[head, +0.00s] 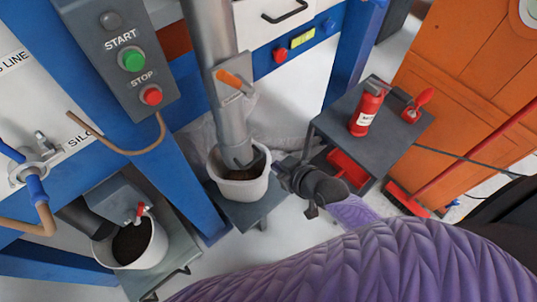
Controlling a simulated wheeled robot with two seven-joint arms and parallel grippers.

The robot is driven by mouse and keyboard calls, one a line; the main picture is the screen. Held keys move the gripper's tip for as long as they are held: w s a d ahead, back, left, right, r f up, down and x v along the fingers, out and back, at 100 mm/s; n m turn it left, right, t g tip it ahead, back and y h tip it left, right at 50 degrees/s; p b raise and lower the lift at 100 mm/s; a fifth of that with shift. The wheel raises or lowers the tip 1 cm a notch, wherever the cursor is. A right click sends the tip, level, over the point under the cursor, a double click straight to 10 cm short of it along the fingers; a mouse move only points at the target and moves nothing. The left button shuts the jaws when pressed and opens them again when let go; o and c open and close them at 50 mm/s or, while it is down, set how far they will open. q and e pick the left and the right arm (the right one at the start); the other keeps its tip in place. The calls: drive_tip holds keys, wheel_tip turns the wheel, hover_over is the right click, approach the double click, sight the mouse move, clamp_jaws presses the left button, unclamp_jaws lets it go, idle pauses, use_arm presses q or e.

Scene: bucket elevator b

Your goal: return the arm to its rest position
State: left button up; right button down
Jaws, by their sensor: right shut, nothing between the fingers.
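My right arm, in a purple quilted sleeve, comes in from the lower right across the bottom of the head view. My right gripper (287,174) is dark grey and shut, with nothing in it. It shows just to the right of the white bucket (238,189) under the steel pipe. I cannot tell whether it touches the bucket's rim. My left gripper is not in view.
A control box with a green START button (131,60) and a red STOP button (151,95) is at upper left. Another bucket (152,251) with dark material stands at lower left. An orange cabinet (470,75) stands right.

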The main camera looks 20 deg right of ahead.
drive_tip(key=shift+s+d+r, duration=0.1)
drive_tip(key=shift+s+r, duration=0.15)
drive_tip(key=shift+s, duration=0.1)
drive_tip(key=s+d+f+m+g+h, duration=0.1)
drive_tip(key=s+d+f+g+h, duration=0.2)
drive_tip(key=s+f, duration=0.85)
drive_tip(key=s+f+g, duration=0.3)
drive_tip(key=s+f, duration=0.2)
drive_tip(key=s, duration=0.4)
drive_tip(key=s+f+g+h, duration=0.1)
drive_tip(key=s+f+g, duration=0.2)
drive_tip(key=s, duration=0.6)
wheel_tip(320, 180, down, 3)
drive_tip(key=shift+s+r+g+b, duration=0.2)
drive_tip(key=shift+s+g+b, duration=0.2)
drive_tip(key=shift+b, duration=0.05)
drive_tip(key=shift+d, duration=0.15)
